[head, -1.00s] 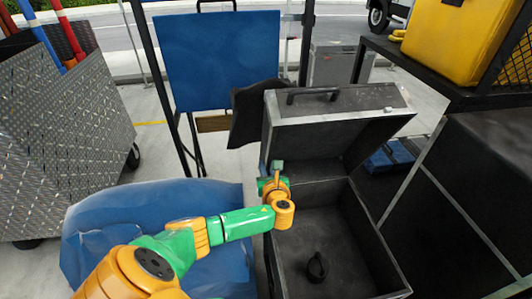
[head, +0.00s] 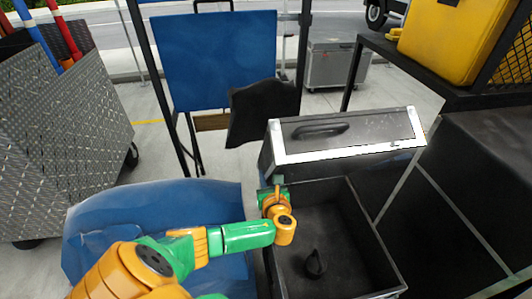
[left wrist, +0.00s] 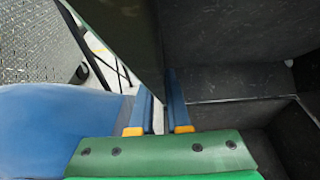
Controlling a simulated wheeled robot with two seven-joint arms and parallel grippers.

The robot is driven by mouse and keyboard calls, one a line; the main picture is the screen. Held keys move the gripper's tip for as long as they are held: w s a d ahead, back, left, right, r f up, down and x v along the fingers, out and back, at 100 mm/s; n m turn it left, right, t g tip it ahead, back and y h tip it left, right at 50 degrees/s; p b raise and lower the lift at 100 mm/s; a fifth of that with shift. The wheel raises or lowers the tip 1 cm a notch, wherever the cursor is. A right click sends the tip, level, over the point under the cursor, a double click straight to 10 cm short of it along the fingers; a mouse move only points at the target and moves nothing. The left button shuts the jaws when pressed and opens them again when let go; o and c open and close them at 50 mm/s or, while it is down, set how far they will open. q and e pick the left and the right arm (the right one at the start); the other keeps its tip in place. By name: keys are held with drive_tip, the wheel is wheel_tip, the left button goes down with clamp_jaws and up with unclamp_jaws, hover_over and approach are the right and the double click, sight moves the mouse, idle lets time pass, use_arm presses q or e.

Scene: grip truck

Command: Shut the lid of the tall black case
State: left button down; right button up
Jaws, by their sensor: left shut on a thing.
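The tall black case (head: 335,235) stands right of centre in the head view, its box open at the top with a dark round item inside. Its lid (head: 345,132) is part way down, tilted forward over the back of the box. The lid's handle face and pale metal rim face up towards me. My left gripper (head: 277,184) is at the lid's lower left side. In the left wrist view its blue fingers (left wrist: 159,105) stand on both sides of the lid's dark side wall (left wrist: 130,35), shut on it. The fingertips are partly hidden. My right gripper is out of view.
A blue covered object (head: 150,215) lies left of the case. A metal-sided cart (head: 75,140) stands far left. A blue board (head: 220,60) and a black cloth (head: 262,112) are behind. A black shelf (head: 470,95) with a yellow case (head: 465,40) is close on the right.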

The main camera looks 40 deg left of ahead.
use_arm(q)
drive_tip(key=s+d+f, duration=0.2)
drive_tip(key=shift+d+f, duration=0.15)
drive_tip(key=shift+d, duration=0.2)
drive_tip(key=shift+s, duration=0.1)
idle(0.4)
drive_tip(key=s+d+f, duration=0.2)
drive_tip(key=shift+d+f, duration=0.1)
drive_tip(key=shift+d, duration=0.2)
idle(0.4)
drive_tip(key=shift+s+d+f+b, duration=0.4)
drive_tip(key=shift+d+f, duration=0.1)
drive_tip(key=shift+f, duration=0.15)
drive_tip(key=shift+s+d+f+b, duration=0.4)
drive_tip(key=shift+d+f, duration=0.1)
drive_tip(key=shift+f, duration=0.15)
